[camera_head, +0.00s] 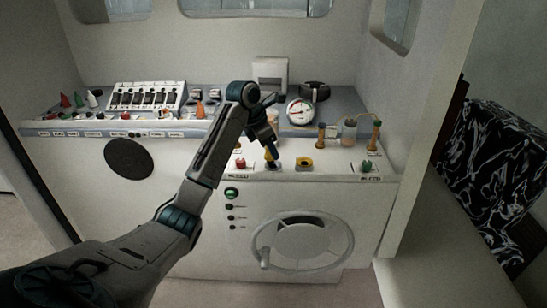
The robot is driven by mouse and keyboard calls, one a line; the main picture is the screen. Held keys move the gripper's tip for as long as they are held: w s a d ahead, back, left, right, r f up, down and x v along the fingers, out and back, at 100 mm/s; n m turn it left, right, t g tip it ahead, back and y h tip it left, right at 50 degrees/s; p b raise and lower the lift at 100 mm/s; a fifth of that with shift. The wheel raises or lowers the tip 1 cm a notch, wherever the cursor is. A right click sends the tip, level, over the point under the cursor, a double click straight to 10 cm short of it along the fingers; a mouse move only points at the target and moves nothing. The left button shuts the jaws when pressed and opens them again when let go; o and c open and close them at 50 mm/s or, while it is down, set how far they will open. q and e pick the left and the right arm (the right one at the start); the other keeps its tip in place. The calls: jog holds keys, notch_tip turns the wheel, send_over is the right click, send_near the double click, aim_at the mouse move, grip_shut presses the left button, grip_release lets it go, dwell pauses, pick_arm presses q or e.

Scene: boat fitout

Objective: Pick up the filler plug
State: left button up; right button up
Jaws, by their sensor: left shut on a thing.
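My left arm comes in from the lower left and its gripper (271,147) points down over the front part of the white console top. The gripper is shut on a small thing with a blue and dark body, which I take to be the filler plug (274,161). The fingers hide part of it, and I cannot tell whether it still touches the console. A yellow ring fitting (304,164) sits just to its right, and a red knob (241,163) to its left. My right gripper is not in view.
Amber upright pieces (321,136) and a clear jar (349,131) stand to the right. A round gauge (300,111) is behind. A green knob (367,166) is near the right edge. A switch panel (146,98) and small bottles are at left. A handwheel (302,242) projects below.

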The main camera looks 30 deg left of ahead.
pick_arm(q)
jog(key=s+d+r+b, duration=0.1)
jog(key=s+b, duration=0.4)
jog(key=s, duration=0.9)
jog(key=shift+s+r, duration=0.15)
jog(key=shift+s, duration=0.05)
jog(key=shift+d, duration=0.1)
